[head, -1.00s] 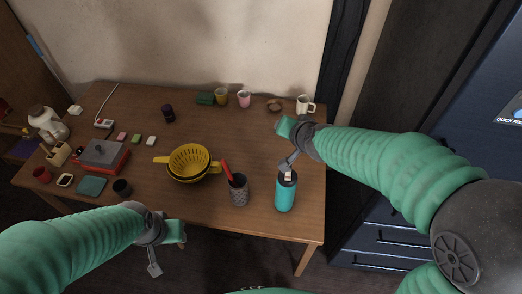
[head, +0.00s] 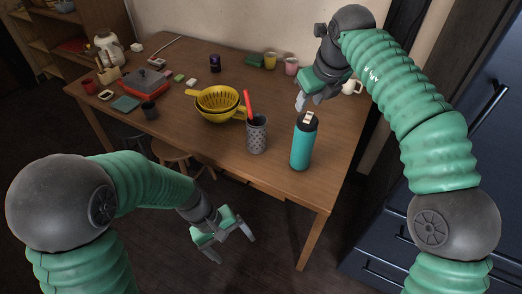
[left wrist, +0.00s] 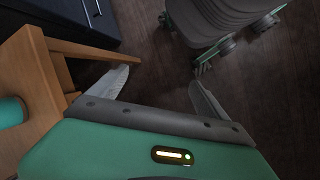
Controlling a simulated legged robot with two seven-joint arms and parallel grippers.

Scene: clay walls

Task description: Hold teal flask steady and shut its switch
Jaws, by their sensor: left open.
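The teal flask (head: 304,146) stands upright near the table's front right in the head view. Its dark lid bears a small pale switch (head: 309,118); whether that is open or shut is too small to tell. A teal piece at the left edge of the left wrist view (left wrist: 10,112) looks like the flask. My left gripper (head: 234,248) is open and empty, below and in front of the table edge, away from the flask. Its two fingers are spread in the left wrist view (left wrist: 158,92). My right gripper (head: 313,101) looks open and empty, above the table behind the flask, not touching it.
A grey patterned cup (head: 257,138) with a red-handled item stands left of the flask. A yellow colander (head: 217,101) is further left. A white mug (head: 350,87) and a pink cup (head: 291,66) stand behind. A stool (head: 174,156) is under the wooden table (head: 285,182).

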